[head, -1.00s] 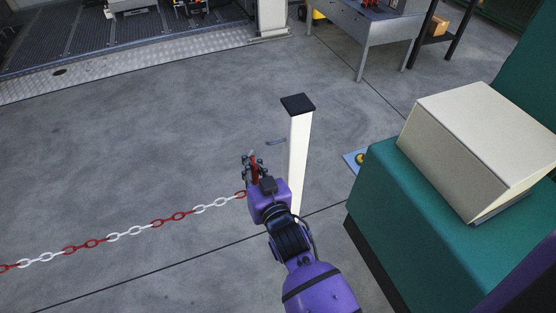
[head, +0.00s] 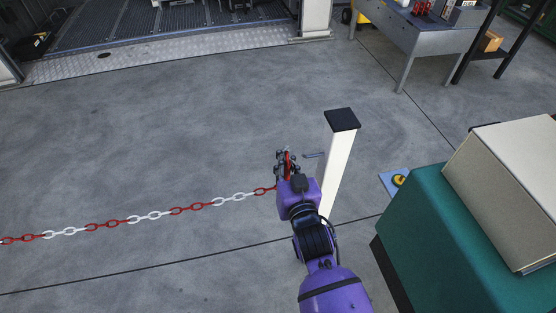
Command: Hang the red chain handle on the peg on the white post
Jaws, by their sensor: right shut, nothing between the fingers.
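The white post (head: 336,165) with a black cap stands upright right of centre. Its thin grey peg (head: 313,155) sticks out to the left near the top. My right gripper (head: 287,160) is just left of the peg's tip, with a small gap in the picture. It is shut. The red handle (head: 288,163) shows as a red strip at its fingers, mostly hidden by them. How the handle rests there cannot be told. The red and white chain (head: 150,215) runs from behind the gripper to the left edge. My left gripper is out of view.
A teal cabinet (head: 440,240) with a beige box (head: 510,180) stands right of the post. A blue plate with a yellow item (head: 399,180) lies on the floor between them. A grey table (head: 420,40) stands at the back right.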

